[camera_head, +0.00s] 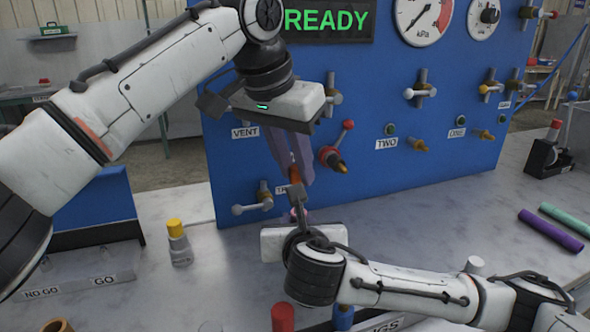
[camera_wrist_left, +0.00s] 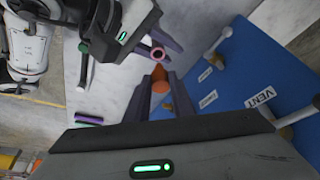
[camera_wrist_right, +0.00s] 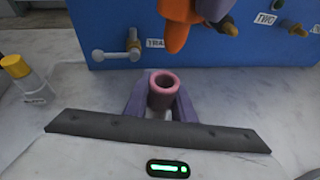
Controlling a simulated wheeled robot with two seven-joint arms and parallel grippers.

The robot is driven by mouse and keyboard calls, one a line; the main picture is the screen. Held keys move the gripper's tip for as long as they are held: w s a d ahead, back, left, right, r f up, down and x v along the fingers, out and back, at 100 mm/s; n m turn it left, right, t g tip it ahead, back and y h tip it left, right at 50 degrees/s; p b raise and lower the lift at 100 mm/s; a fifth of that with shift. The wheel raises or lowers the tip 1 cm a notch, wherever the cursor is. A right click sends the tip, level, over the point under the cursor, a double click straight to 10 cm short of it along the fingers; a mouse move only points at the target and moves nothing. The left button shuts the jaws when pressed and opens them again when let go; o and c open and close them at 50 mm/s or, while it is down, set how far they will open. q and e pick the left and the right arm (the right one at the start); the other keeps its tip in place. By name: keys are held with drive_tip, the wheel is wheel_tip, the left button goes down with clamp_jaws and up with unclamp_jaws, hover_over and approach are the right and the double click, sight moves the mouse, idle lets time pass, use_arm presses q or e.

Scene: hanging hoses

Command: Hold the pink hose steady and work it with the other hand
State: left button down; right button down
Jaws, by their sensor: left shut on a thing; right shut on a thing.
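The pink hose (camera_wrist_right: 162,90) stands with its open end up between the purple fingers of my right gripper (camera_wrist_right: 160,102), which is shut on it. Its ring-shaped end also shows in the left wrist view (camera_wrist_left: 158,54); in the head view only a small bit (camera_head: 299,214) shows behind my right wrist. My left gripper (camera_head: 293,178) is shut on an orange piece (camera_wrist_left: 159,75) with a tapered tip pointing down. In the right wrist view the orange piece (camera_wrist_right: 177,28) is above and beyond the hose end, apart from it. The hose's lower part is hidden.
A blue panel (camera_head: 400,130) with valves, gauges and brass nozzles stands behind the grippers. A yellow-capped bottle (camera_head: 178,243) stands at left. A purple tube (camera_head: 551,230) and a green tube (camera_head: 566,219) lie at right. A red cylinder (camera_head: 283,318) is near the front.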

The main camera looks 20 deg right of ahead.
sight(295, 170)
use_arm(q)
drive_tip(key=shift+r, duration=0.15)
drive_tip(key=shift+r, duration=1.4)
use_arm(e)
drive_tip(key=c, duration=1.4)
unclamp_jaws()
drive_tip(key=shift+s, duration=0.1)
drive_tip(key=v, duration=1.2)
